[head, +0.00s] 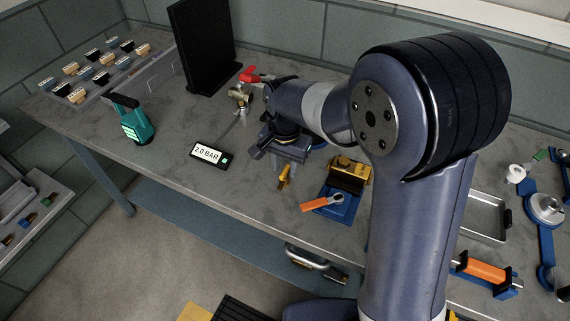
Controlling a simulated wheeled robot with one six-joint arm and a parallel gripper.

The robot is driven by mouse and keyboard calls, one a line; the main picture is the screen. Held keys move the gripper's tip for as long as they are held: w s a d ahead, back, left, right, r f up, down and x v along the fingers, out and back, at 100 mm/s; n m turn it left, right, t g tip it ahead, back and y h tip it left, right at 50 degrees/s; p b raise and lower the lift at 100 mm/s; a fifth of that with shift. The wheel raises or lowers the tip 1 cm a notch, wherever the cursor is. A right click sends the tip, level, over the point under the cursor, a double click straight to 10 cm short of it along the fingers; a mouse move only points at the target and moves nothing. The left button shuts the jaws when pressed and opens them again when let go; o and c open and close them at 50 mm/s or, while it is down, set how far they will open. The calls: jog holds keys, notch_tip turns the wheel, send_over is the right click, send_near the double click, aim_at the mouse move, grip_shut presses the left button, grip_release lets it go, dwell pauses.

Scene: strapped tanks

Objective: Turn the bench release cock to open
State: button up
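A brass valve fitting (238,93) with a red lever (251,77) stands near the back of the grey bench, right of the black upright panel. It looks like the release cock. The lever lies roughly level, pointing right toward my arm. My gripper (265,150) is low over the bench, in front and to the right of the fitting, and apart from it. My own wrist hides much of it, and its fingers are too small and dark to read. A small black gauge (208,154) reading "2.0 BAR" lies left of my gripper.
A yellow-handled piece (285,175) sits just below my gripper. A blue block with an orange handle (322,203) and a yellow-black box (350,172) lie to its right. A teal device (134,122) stands left; the black panel (203,50) rises behind. Bare bench lies around the gauge.

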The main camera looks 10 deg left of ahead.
jog(key=shift+f, duration=0.2)
jog(key=shift+c, duration=0.2)
grip_shut()
